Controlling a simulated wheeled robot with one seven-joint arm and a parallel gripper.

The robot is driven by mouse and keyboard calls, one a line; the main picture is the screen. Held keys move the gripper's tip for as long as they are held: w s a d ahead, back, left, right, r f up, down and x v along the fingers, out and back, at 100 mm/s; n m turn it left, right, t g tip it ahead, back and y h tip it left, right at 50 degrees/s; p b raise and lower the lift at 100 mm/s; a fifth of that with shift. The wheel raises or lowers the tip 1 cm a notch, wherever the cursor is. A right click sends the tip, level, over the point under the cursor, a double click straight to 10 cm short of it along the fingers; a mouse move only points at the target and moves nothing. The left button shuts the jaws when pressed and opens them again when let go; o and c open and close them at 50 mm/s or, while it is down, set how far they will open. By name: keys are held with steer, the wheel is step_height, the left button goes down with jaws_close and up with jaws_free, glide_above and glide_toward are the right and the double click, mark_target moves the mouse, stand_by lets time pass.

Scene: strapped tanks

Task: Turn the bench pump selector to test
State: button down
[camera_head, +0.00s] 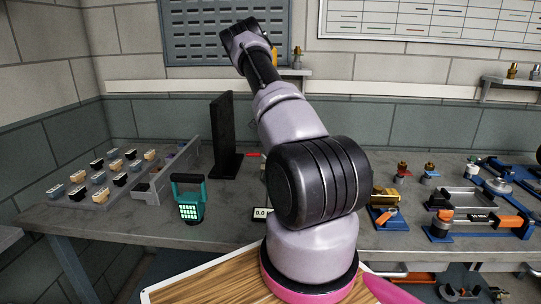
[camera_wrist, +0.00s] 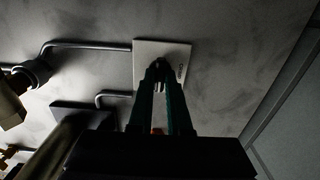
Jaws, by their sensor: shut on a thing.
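In the wrist view my gripper (camera_wrist: 159,89) points at a pale square plate (camera_wrist: 148,50) on the grey surface, with dark marks near its right edge. Its two teal fingers converge on a small, light-coloured piece in front of the plate, which looks like the selector's knob. The fingers are shut on it and hide most of it, so its setting cannot be read. In the head view my arm blocks the middle of the bench, and neither the gripper nor the selector can be made out.
Metal pipes (camera_wrist: 85,45) run to the plate's left side. Blue and orange fixtures (camera_head: 478,219) fill the right side.

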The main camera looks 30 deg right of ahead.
stand_by(0.4)
steer(key=c, duration=0.9)
jaws_free()
steer(key=shift+o, duration=0.2)
step_height(320, 180, up, 11)
steer(key=shift+f, duration=0.1)
